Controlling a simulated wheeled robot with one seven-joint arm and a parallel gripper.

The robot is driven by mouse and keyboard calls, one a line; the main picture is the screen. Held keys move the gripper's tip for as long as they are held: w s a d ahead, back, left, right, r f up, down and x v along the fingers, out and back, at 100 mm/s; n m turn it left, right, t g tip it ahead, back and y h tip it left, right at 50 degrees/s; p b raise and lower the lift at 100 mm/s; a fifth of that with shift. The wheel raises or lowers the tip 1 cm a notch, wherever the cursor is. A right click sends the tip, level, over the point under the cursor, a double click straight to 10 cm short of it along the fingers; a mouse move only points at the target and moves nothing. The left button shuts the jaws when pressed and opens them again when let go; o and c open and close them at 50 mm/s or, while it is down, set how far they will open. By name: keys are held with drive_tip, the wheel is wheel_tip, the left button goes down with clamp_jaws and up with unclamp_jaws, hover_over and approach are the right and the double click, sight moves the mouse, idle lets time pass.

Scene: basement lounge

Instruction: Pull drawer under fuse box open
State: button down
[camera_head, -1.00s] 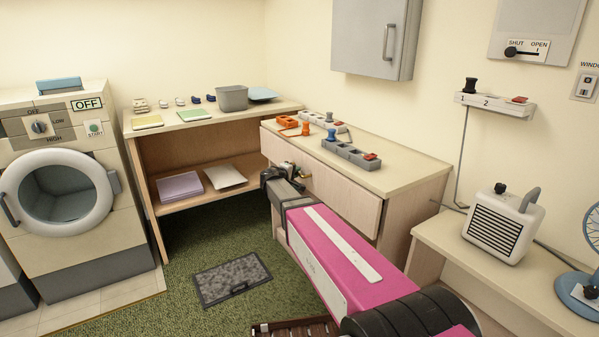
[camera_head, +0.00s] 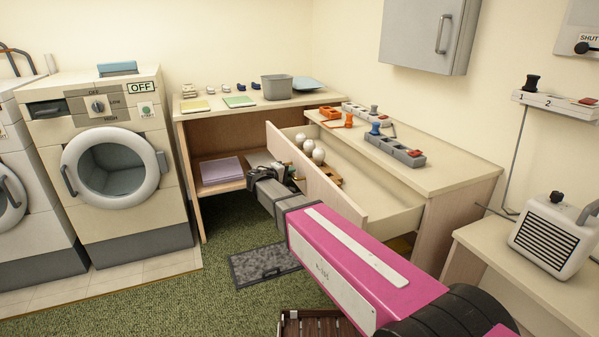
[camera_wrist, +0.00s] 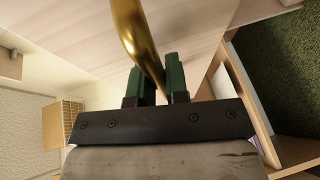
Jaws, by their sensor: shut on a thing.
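The pale wooden drawer (camera_head: 325,188) is pulled out from the counter unit below the grey fuse box (camera_head: 428,36), with its inside in view. My gripper (camera_head: 285,172) is at the left part of the drawer front. In the wrist view, the green fingers of my gripper (camera_wrist: 158,80) are shut on a curved brass handle (camera_wrist: 132,32). The handle stands out from the wooden drawer front. The head view mostly hides the handle behind my gripper.
White rounded objects (camera_head: 311,149) lie inside the drawer's far left end. The counter top (camera_head: 440,180) holds small switch blocks. A washing machine (camera_head: 108,165) stands left, and a dark mat (camera_head: 262,265) lies on the green carpet. A heater (camera_head: 552,235) stands at the right.

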drive_tip(key=shift+s+a, duration=0.15)
drive_tip(key=shift+a, duration=0.3)
drive_tip(key=c, duration=1.1)
unclamp_jaws()
drive_tip(key=shift+c, duration=0.2)
drive_tip(key=v, duration=1)
drive_tip(key=shift+s+a, duration=0.25)
drive_tip(key=shift+s, duration=0.1)
drive_tip(key=shift+a, duration=0.1)
